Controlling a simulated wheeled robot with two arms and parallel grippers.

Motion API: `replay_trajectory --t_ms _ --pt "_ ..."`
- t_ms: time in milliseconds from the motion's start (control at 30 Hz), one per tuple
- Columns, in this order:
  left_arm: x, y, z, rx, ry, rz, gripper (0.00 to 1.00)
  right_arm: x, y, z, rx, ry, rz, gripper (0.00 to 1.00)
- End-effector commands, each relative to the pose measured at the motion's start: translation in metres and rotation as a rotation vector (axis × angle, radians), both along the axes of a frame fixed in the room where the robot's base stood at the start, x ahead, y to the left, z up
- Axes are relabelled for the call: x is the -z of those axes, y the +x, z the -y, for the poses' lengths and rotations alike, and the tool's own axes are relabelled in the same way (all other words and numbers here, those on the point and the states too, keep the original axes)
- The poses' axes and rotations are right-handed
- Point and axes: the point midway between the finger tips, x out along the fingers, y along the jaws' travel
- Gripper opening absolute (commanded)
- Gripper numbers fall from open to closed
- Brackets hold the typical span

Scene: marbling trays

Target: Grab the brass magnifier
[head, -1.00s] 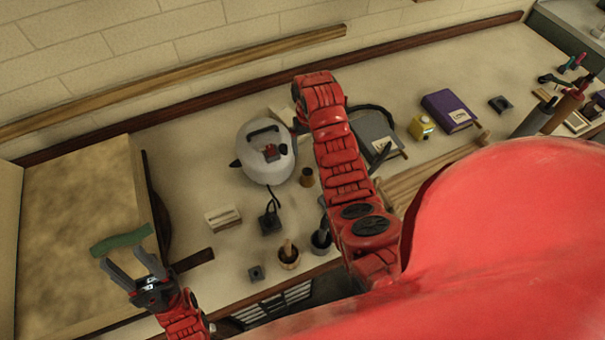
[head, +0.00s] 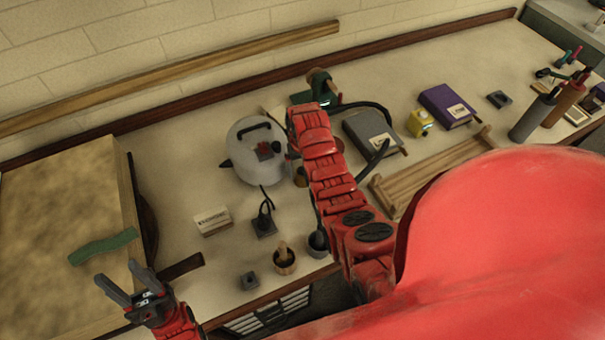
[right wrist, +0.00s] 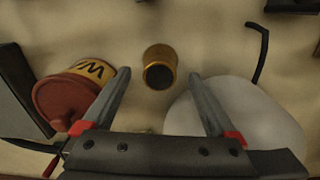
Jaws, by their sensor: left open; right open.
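A small brass cylinder with a dark round top, which looks like the brass magnifier (right wrist: 160,67), stands upright on the bench in the right wrist view. In the head view the magnifier (head: 300,178) is beside the grey-white kettle, partly hidden by my right arm. My right gripper (right wrist: 160,75) is open and empty. Its fingers lie to either side of the cylinder in that view, with no visible contact. The right gripper is hidden behind its arm in the head view. My left gripper (head: 117,271) is open and empty near the large tray's front right corner.
The kettle (right wrist: 235,115) is close to one right finger, and a red-brown pot (right wrist: 75,95) labelled W is near the other. A dark block with a cable (head: 264,226), two small cups and a white labelled box (head: 212,220) stand nearby. A green strip (head: 102,247) lies at the tray.

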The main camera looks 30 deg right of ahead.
Motion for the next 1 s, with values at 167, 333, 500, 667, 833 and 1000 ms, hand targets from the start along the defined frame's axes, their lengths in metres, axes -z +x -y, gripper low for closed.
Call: replay_trajectory --t_ms 167,333,500,667,833,1000 --pt "-0.01 0.0 0.0 0.0 0.0 0.0 0.5 0.014 0.001 0.0 0.0 0.001 0.002 0.92" --pt "-0.012 0.0 0.0 0.0 0.0 0.0 0.5 0.022 0.0 0.0 0.0 0.001 0.0 0.92" --pt "-0.011 0.0 0.0 0.0 0.0 0.0 0.5 0.023 0.001 0.0 0.0 0.0 0.002 0.92" --pt "-0.011 0.0 0.0 0.0 0.0 0.0 0.5 0.023 0.001 0.0 0.0 0.0 0.002 0.74" --pt "-0.011 0.0 0.0 0.0 0.0 0.0 0.5 0.023 0.001 0.0 0.0 0.0 0.002 0.44" --pt "-0.011 0.0 0.0 0.0 0.0 0.0 0.5 0.023 0.001 0.0 0.0 -0.001 0.003 0.13"
